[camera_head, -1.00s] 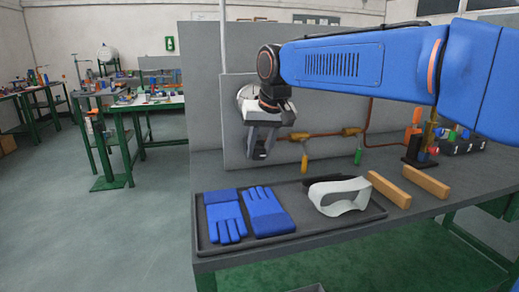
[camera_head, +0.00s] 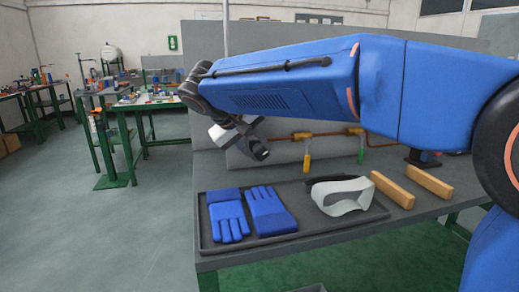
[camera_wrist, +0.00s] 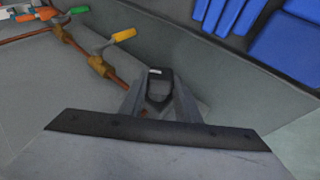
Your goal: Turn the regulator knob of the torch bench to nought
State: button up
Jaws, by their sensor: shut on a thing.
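My gripper (camera_head: 250,146) is at the back panel of the torch bench, tilted towards the lower right in the head view. In the wrist view my gripper (camera_wrist: 160,103) has its two fingers closed on either side of a dark knob (camera_wrist: 159,86) with a small white mark at its end. This appears to be the regulator knob. Any scale is out of sight, so I cannot read its setting. In the head view the regulator body is hidden behind my gripper and arm.
A copper pipe (camera_head: 330,135) runs right along the panel, with a yellow-handled valve (camera_head: 307,162) and a green-handled valve (camera_head: 361,156). A tray (camera_head: 208,247) holds blue gloves (camera_head: 229,218) and a white visor (camera_head: 344,196). Two wooden blocks (camera_head: 428,182) lie to its right.

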jog(key=h, duration=0.1)
jog(key=n+t+h, duration=0.1)
jog(key=h, duration=0.1)
jog(key=f+t+h, duration=0.1)
jog(key=shift+s+a+h, duration=0.1)
jog(key=shift+a+h, duration=0.25)
jog(key=shift+h, duration=0.05)
jog(key=shift+f+n+t+h, duration=0.15)
jog(key=shift+n+t+h, duration=0.7)
jog(key=shift+h, duration=0.65)
jog(key=o, duration=1)
jog(key=shift+o, duration=0.2)
jog(key=shift+s+a, duration=0.1)
jog(key=v, duration=1.7)
jog(key=shift+s+a+f, duration=0.1)
jog(key=shift+f, duration=0.05)
